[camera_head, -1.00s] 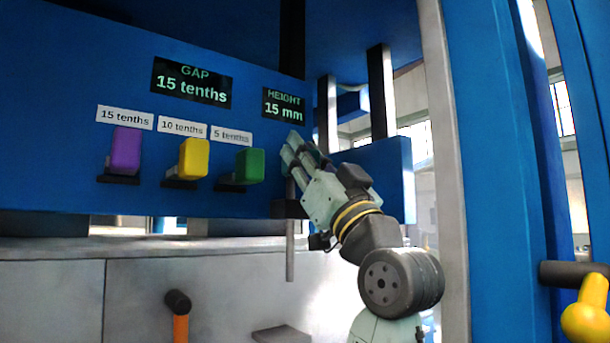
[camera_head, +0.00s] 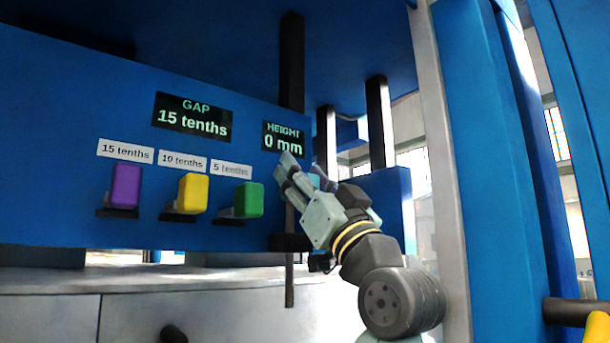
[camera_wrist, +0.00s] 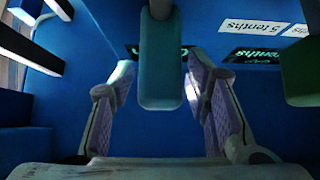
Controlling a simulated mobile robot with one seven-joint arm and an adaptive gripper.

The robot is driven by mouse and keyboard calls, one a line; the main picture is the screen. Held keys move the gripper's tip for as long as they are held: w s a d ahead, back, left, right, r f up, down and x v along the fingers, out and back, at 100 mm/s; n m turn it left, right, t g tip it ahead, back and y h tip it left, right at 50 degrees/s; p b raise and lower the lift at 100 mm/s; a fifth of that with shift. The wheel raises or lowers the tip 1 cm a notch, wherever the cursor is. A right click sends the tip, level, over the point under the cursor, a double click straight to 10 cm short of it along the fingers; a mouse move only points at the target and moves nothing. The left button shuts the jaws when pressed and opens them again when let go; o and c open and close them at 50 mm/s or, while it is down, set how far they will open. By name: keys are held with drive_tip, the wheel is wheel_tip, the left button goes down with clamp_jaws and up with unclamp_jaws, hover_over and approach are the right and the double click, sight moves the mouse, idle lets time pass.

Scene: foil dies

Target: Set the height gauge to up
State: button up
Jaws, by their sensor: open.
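The height display (camera_head: 284,139) on the blue panel reads 0 mm. My gripper (camera_head: 294,170) is just below that display. In the wrist view my gripper (camera_wrist: 165,110) is open, with its two fingers apart. A teal handle (camera_wrist: 160,70) reaches down from the top of the wrist view into the space between the fingers. I cannot tell whether either finger touches it. My gripper hides most of this handle in the head view.
The purple (camera_head: 126,186), yellow (camera_head: 193,193) and green (camera_head: 248,199) handles stand left of my gripper. The gap display (camera_head: 192,116) reads 15 tenths. A thin vertical rod (camera_head: 289,280) hangs below the panel. A grey post (camera_head: 440,150) stands to the right.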

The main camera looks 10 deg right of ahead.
drive_tip(key=v, duration=1.2)
idle(0.3)
